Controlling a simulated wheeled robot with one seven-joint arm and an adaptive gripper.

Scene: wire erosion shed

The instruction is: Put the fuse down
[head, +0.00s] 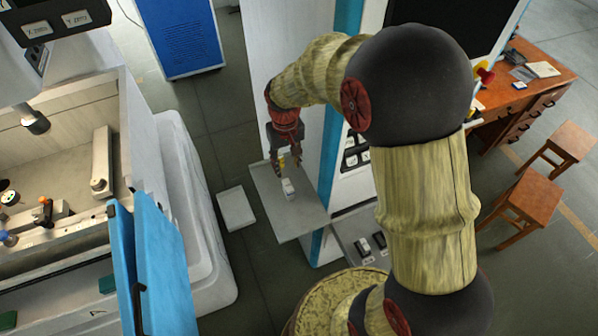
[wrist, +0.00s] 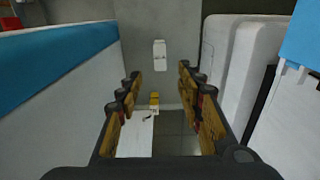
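A small white block with dark marks, which looks like the fuse (head: 288,189), rests on a grey shelf (head: 301,219) beside the tall cabinet. It also shows in the wrist view (wrist: 160,55), beyond the fingertips and not between them. My gripper (head: 285,162) is at the shelf's far edge, just behind the white block in the head view. In the wrist view its two fingers (wrist: 160,82) stand wide apart with nothing gripped. A small yellow piece (wrist: 154,100) shows between the fingers near the shelf edge; I cannot tell what it is.
A white machine with an open blue door (head: 163,262) stands on the left. The cabinet with a blue edge (head: 328,190) is close on the right of the shelf. A flat white box (head: 236,208) lies on the floor. A wooden desk (head: 522,92) and stools are far right.

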